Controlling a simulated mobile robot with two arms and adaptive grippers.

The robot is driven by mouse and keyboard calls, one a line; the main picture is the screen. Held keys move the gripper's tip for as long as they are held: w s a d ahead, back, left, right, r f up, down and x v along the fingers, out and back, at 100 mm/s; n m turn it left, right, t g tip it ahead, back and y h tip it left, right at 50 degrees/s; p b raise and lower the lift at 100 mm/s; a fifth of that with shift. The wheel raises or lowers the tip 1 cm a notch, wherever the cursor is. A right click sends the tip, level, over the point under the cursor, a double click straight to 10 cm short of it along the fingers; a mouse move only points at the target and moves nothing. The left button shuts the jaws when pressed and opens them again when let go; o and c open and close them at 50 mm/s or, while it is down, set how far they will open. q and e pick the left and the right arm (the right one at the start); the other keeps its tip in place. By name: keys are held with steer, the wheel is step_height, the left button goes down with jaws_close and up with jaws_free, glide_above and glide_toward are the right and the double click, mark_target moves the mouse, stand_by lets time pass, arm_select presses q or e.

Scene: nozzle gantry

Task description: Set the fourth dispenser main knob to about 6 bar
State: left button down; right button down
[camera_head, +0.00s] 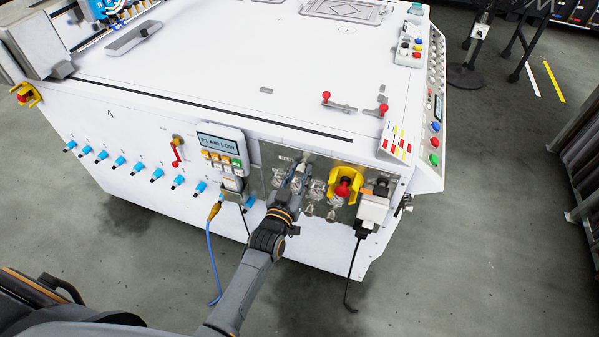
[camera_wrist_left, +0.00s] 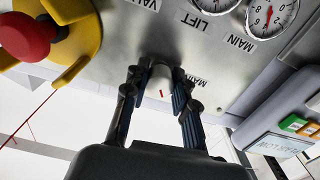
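My left gripper (camera_head: 297,178) is at the metal gauge panel (camera_head: 268,160) on the front of the white machine. In the left wrist view, which is upside down, the two fingers of the left gripper (camera_wrist_left: 161,82) stand on either side of a pale, rounded knob (camera_wrist_left: 162,72) with a red mark. A label reading MAIN is beside it. I cannot tell whether the fingers press on the knob. A gauge marked MAIN (camera_wrist_left: 271,14) and one marked LIFT (camera_wrist_left: 211,4) show partly. In the head view my gripper hides this knob. My right gripper is not in view.
A red emergency knob in a yellow guard (camera_head: 344,185) is right of my gripper, close by. A screen with buttons (camera_head: 221,148) and a blue hose (camera_head: 211,255) are on its left. Several blue fittings (camera_head: 157,174) line the front. The floor before the machine is clear.

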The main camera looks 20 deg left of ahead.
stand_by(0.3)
arm_select(q)
steer(key=m+p, duration=0.1)
steer(key=m, duration=0.9)
steer(key=shift+m, duration=0.4)
stand_by(0.5)
steer(key=c, duration=1.1)
jaws_free()
steer(key=shift+o, duration=0.2)
